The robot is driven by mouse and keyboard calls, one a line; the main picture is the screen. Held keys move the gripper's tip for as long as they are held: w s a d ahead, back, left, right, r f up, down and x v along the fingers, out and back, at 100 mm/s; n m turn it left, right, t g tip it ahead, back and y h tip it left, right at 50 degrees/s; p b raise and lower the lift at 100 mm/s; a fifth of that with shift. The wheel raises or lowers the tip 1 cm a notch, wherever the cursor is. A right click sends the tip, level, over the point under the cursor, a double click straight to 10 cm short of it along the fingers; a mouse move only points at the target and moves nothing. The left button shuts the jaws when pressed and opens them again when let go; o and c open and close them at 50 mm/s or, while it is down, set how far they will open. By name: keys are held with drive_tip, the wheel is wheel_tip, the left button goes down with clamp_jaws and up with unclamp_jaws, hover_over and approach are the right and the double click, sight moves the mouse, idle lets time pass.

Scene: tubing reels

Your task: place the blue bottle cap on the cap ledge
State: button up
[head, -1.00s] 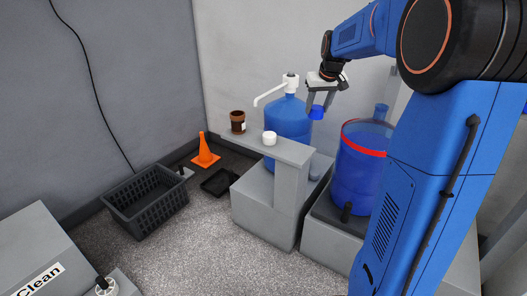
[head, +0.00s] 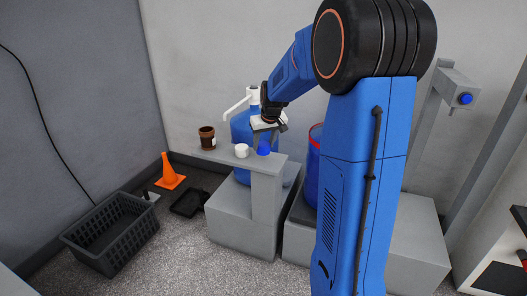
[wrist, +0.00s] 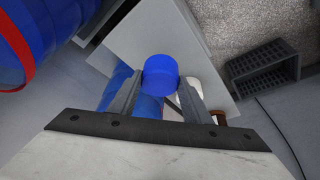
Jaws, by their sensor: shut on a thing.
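The blue bottle cap (head: 263,148) is between the fingers of my gripper (head: 264,138), which is shut on it. In the wrist view the cap (wrist: 160,75) sits at the tips of the two grey fingers. The grey cap ledge (head: 270,161) is a flat shelf on a post. The cap is over the ledge's right end in the head view; I cannot tell whether it touches the surface. The ledge (wrist: 150,30) also lies behind the cap in the wrist view.
A white cap (head: 241,151) and a brown jar (head: 207,138) stand on the ledge left of my gripper. A blue bottle with a white pump (head: 241,128) stands behind it. A red-banded blue bottle (head: 313,160) is to the right.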

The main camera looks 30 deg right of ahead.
sight(265, 146)
drive_tip(key=shift+f, duration=1.65)
drive_tip(key=o, duration=1)
drive_tip(key=shift+f, duration=0.1)
drive_tip(key=shift+o, duration=0.2)
drive_tip(key=d+v, duration=0.1)
drive_tip(key=v, duration=1)
drive_tip(key=s+a+r, duration=0.3)
drive_tip(key=s+a, duration=0.5)
drive_tip(key=s, duration=0.1)
drive_tip(key=s+a+f, duration=0.2)
drive_tip(key=s+a, duration=0.1)
drive_tip(key=s, duration=0.5)
drive_tip(key=s+a+f+n, duration=0.1)
drive_tip(key=s+a, duration=0.3)
drive_tip(key=s, duration=0.5)
drive_tip(key=s+a+f, duration=0.2)
drive_tip(key=s+a, duration=0.1)
drive_tip(key=s, duration=0.6)
drive_tip(key=shift+a+f+n+y, duration=0.35)
drive_tip(key=shift+f+n+y, duration=0.05)
